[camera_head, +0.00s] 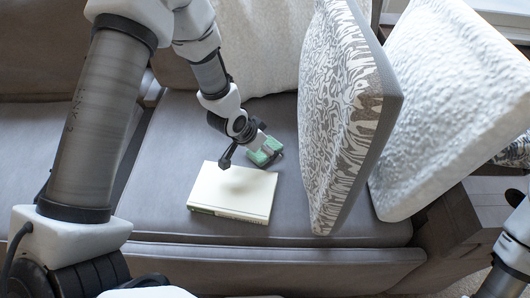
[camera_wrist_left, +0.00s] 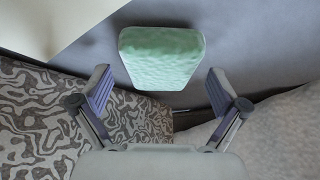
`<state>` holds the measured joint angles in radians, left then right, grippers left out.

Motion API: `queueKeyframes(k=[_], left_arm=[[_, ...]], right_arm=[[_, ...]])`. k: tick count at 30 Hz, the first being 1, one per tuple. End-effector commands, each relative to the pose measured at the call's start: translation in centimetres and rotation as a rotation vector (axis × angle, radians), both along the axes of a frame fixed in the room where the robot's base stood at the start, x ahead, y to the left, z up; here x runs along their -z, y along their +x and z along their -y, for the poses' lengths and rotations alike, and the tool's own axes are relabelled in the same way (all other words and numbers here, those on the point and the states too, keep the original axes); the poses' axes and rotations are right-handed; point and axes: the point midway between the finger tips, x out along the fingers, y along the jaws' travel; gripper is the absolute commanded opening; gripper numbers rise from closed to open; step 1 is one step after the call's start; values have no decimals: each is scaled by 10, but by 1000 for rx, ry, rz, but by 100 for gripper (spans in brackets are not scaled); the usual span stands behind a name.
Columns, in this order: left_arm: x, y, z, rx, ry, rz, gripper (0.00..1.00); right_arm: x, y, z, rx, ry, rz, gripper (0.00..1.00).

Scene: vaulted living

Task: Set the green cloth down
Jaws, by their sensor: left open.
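The green cloth (camera_head: 262,157) looks like a small, thick folded pad. It lies on the grey sofa seat just behind the right end of a cream book. The left wrist view shows the cloth (camera_wrist_left: 160,58) whole, ahead of and between the spread fingers, with clear space on both sides. My left gripper (camera_head: 249,151) is open and empty above and beside the cloth; its fingers (camera_wrist_left: 160,88) do not touch it in the wrist view. Part of the cloth is hidden behind the gripper in the head view.
The cream book (camera_head: 235,192) lies flat on the seat (camera_head: 160,185). A patterned cushion (camera_head: 340,110) and a white textured cushion (camera_head: 450,105) stand close on the right. A pale cushion (camera_head: 262,45) leans at the back. The seat left of the book is clear.

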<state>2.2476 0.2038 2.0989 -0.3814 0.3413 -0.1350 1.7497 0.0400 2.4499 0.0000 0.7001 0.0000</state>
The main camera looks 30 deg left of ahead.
Motion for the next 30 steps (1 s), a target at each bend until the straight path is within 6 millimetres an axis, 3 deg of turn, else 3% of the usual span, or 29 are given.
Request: queueKeyframes(k=[2, 6, 10, 11, 19, 28, 30], left_arm=[[-1, 0, 0, 0, 0, 0, 94], [-1, 0, 0, -1, 0, 0, 46], [-1, 0, 0, -1, 0, -1, 44], [-1, 0, 0, -1, 0, -1, 40], [-3, -1, 0, -1, 0, -1, 40], [-41, 0, 0, -1, -1, 1, 40], [-39, -11, 5, 1, -1, -4, 40]], right_arm=[[-1, 0, 0, 0, 0, 0, 40], [-1, 0, 0, 0, 0, 0, 40], [-1, 0, 0, 0, 0, 0, 40], [-1, 0, 0, 0, 0, 0, 40], [-3, 0, 0, 0, 0, 0, 40], [-25, 0, 0, 0, 0, 0, 40], [-24, 0, 0, 0, 0, 1, 40]])
